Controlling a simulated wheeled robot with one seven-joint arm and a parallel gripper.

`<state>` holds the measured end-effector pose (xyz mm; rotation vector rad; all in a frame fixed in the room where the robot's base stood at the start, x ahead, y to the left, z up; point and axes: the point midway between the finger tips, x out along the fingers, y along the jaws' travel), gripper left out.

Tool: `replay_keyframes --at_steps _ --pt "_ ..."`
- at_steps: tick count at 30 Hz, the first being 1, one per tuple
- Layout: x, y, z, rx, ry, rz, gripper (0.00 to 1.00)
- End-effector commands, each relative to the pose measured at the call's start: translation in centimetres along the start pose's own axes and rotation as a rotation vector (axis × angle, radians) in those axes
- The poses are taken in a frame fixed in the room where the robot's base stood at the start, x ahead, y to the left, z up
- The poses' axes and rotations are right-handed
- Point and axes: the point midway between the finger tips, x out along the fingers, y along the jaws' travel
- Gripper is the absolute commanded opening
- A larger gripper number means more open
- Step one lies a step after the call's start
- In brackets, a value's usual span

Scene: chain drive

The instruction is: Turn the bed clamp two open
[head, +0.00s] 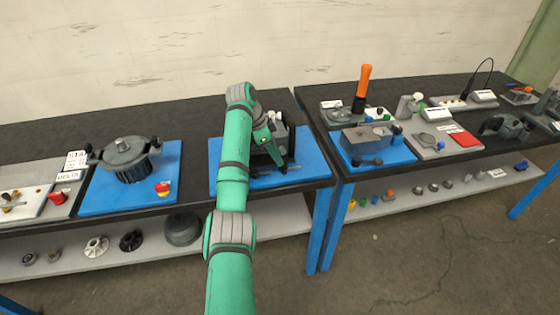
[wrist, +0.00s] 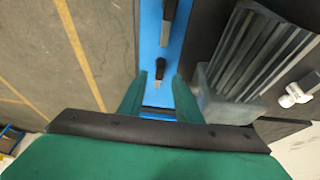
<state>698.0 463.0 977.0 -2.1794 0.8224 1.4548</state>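My green arm reaches over the blue mat (head: 218,180) at the middle bench, and my gripper (wrist: 158,100) hangs beside a grey and black machine (head: 283,145). In the wrist view its two green fingers are apart with nothing visible between them. A small lever with a black grip (wrist: 160,72) lies just beyond the fingertips, over the blue mat. A second, longer lever with a black end (wrist: 169,9) shows further up. I cannot tell which lever is bed clamp two. In the head view a thin dark lever (head: 262,173) shows at the machine's front edge.
A lidded pot (head: 127,155) stands on the left mat. A grey block fixture (head: 366,138) sits on the right table. The floor shows on the wrist view's left.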

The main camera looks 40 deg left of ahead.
Motion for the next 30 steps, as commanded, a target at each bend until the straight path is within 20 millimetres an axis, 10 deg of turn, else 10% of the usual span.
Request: replay_keyframes --at_steps 12,30 --pt "-6.1 0.0 0.0 0.000 0.000 -0.001 0.31" --pt "-6.6 0.0 0.0 0.000 0.000 0.000 0.31"
